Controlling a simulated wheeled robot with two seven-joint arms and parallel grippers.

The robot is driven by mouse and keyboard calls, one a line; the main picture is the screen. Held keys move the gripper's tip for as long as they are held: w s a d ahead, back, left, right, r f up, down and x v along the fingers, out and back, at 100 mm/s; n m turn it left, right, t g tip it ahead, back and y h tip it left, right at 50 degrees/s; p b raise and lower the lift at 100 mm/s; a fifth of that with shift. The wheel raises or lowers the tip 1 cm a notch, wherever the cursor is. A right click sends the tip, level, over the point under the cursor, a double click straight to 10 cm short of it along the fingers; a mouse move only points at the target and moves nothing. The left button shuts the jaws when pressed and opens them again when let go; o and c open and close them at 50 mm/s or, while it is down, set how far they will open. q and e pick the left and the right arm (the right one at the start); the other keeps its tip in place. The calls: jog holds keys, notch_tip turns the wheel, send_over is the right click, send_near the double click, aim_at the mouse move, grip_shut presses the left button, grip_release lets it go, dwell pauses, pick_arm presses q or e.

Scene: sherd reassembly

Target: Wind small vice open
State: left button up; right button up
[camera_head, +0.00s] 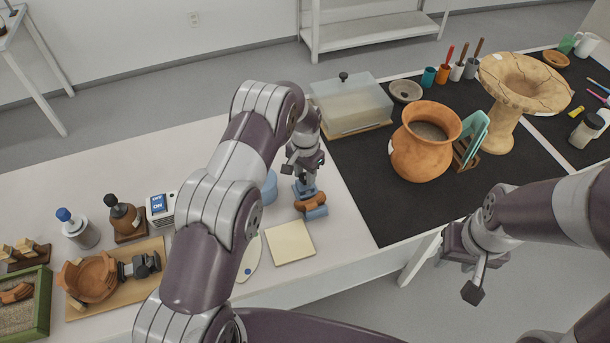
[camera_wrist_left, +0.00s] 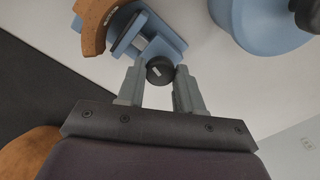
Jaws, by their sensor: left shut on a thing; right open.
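The small blue vice (camera_head: 317,212) stands on the white table near the black mat, with a curved terracotta sherd (camera_head: 311,201) across its jaws. In the left wrist view the blue vice (camera_wrist_left: 166,42) shows with the sherd (camera_wrist_left: 95,24) at its far end. My left gripper (camera_head: 302,182) points down at the back end of the vice. In the left wrist view its fingers (camera_wrist_left: 160,84) are shut on the vice's dark round knob (camera_wrist_left: 159,69). My right gripper (camera_head: 474,285) is open and empty, off the table's front edge.
A cream square pad (camera_head: 290,243) lies in front of the vice. A blue round object (camera_head: 270,187) is close to its left. A terracotta pot (camera_head: 424,150) and lidded clear box (camera_head: 350,102) stand behind and right. My left arm hides part of the table.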

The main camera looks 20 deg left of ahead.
aim_at(305, 176)
pick_arm(q)
jog(key=shift+w+r+n+b, duration=0.1)
jog(key=shift+n+b, duration=0.25)
jog(key=shift+n, duration=1.15)
jog(key=o, duration=0.8)
jog(key=shift+o, duration=1.2)
notch_tip(305, 176, up, 13)
jog(key=b, duration=0.1)
